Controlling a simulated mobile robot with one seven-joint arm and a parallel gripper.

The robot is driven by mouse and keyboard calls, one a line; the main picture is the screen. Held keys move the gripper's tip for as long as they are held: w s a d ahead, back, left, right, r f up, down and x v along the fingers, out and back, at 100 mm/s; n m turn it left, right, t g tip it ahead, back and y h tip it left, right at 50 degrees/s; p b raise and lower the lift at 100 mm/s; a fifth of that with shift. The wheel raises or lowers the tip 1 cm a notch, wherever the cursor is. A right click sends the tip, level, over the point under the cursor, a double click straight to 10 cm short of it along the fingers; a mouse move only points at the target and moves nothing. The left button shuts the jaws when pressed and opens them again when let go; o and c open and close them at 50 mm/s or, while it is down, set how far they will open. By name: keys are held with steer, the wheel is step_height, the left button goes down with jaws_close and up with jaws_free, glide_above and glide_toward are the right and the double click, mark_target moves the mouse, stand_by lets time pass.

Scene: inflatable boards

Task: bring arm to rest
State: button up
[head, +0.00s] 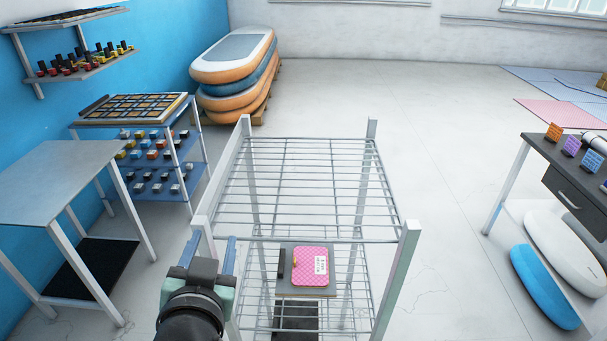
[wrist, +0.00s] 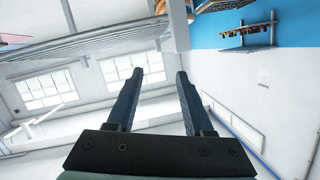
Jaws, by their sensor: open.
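My gripper (head: 212,254) is at the lower middle of the head view, in front of the left front post of a wire rack (head: 300,190). In the wrist view my gripper (wrist: 160,78) has its two dark fingers spread apart with nothing between them. The fingers point towards the windows and the upper wall in that view. The rack's top shelf is empty. A pink patterned item with a white label (head: 311,266) lies on a grey board on a lower level of the rack.
A grey table (head: 60,180) stands at left, beside a shelf unit with small blocks (head: 155,150). Stacked inflatable boards (head: 235,70) stand at the back. A dark desk (head: 570,170) is at right, with a blue board (head: 543,287) below it. Open floor lies behind and right of the rack.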

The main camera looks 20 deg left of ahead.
steer(key=w+d+r+t+h, duration=0.1)
steer(key=d+r+t, duration=0.3)
steer(key=d+r, duration=0.55)
steer(key=w+d+r+t+h, duration=0.1)
steer(key=d+r+t, duration=0.3)
steer(key=r, duration=1)
steer(key=s+d+r+t+h, duration=0.1)
steer(key=s+d+r+t, duration=0.1)
steer(key=s+d+r, duration=0.2)
steer(key=s+d+r+m+t+h, duration=0.1)
steer(key=s+d+r+t+h, duration=0.1)
steer(key=r, duration=0.9)
steer(key=s+d+t, duration=0.1)
steer(key=s+d, duration=0.1)
steer(key=d, duration=0.1)
steer(key=shift+s+d+r+h, duration=0.3)
